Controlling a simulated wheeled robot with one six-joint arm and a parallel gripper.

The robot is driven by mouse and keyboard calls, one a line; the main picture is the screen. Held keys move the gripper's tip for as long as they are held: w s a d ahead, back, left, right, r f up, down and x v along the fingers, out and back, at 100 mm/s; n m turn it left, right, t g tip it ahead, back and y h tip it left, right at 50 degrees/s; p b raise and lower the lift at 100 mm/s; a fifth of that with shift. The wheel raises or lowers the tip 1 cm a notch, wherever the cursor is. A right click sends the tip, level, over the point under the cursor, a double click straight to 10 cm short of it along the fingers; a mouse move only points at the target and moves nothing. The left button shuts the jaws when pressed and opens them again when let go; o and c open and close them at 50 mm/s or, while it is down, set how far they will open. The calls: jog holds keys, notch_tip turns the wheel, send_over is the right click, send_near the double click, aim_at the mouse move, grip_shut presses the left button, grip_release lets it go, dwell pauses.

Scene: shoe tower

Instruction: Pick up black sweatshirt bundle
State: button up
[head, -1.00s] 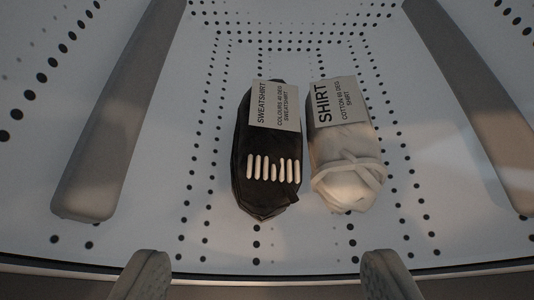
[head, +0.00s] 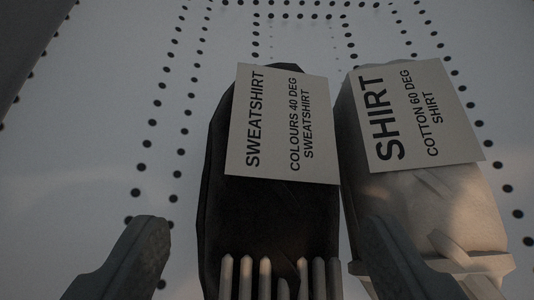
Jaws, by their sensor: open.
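The black sweatshirt bundle (head: 262,222) lies in the middle of the head view. It has a tag (head: 282,122) reading SWEATSHIRT, COLOURS 40 DEG and a row of pale strips near its front end. Its front end is cut off by the bottom edge. My gripper (head: 260,240) is open, with one finger left of the black bundle over the bare white surface. The other finger is to its right and overlaps the pale shirt bundle (head: 425,215) in the picture. I cannot tell whether either finger touches anything. No bundle is held.
The pale bundle lies close beside the black one on its right, with a tag reading SHIRT. Both lie on a white surface (head: 90,180) with rows of dark holes, like a washing drum. A grey raised rib (head: 25,45) is at the upper left. The left side is clear.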

aim_at(265, 236)
jog(key=shift+x, duration=2.7)
jog(key=shift+s+f, duration=0.15)
jog(key=shift+c, duration=0.2)
jog(key=c, duration=0.6)
